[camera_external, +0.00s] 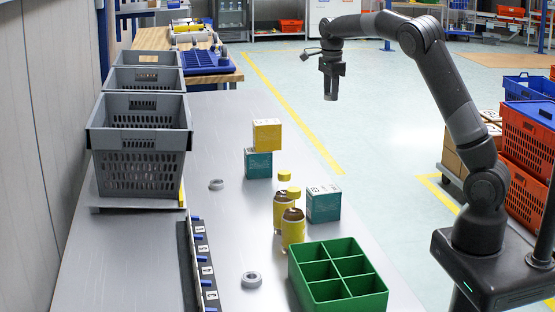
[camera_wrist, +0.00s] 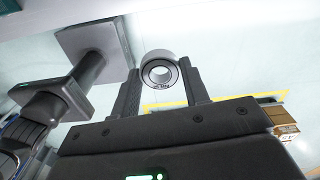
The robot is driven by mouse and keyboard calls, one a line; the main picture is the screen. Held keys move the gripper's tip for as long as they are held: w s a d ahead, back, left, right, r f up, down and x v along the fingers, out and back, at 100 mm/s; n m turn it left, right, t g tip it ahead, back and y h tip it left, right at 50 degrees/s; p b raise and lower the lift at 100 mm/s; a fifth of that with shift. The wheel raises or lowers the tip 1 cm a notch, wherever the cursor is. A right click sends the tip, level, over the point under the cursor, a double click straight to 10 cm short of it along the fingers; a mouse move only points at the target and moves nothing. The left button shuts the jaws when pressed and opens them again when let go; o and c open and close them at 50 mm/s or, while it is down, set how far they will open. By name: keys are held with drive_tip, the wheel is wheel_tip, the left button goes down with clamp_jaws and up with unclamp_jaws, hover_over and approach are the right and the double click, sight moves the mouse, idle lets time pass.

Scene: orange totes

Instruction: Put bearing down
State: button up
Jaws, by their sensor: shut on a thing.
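A grey ring-shaped bearing (camera_wrist: 160,60) is held between the two dark fingertips of my gripper (camera_wrist: 160,78) in the wrist view, its round face and centre hole toward the camera. In the external view my gripper (camera_external: 331,95) hangs high in the air, pointing down, and appears against the pale floor past the table's right edge. The held bearing cannot be made out there. Two other bearings lie flat and apart on the grey table: one in the middle (camera_external: 217,184) and one near the front (camera_external: 251,280).
A green divided box (camera_external: 340,278) stands at the front right. Yellow-capped jars (camera_external: 293,228) and teal boxes (camera_external: 323,204) stand behind it; a yellow box (camera_external: 267,134) tops one teal box. Grey crates (camera_external: 138,165) line the left. Bare table (camera_external: 222,135) lies between.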

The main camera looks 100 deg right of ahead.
drive_tip(key=w+a+n, duration=0.2)
drive_tip(key=w+a, duration=0.2)
drive_tip(key=w, duration=0.3)
drive_tip(key=w+a+n, duration=0.3)
drive_tip(key=w+a, duration=0.2)
drive_tip(key=w, duration=0.2)
drive_tip(key=n, duration=1.4)
hover_over(242, 251)
wheel_tip(242, 251, down, 17)
drive_tip(key=shift+f, duration=2.6)
drive_tip(key=shift+f, duration=0.1)
drive_tip(key=o, duration=1)
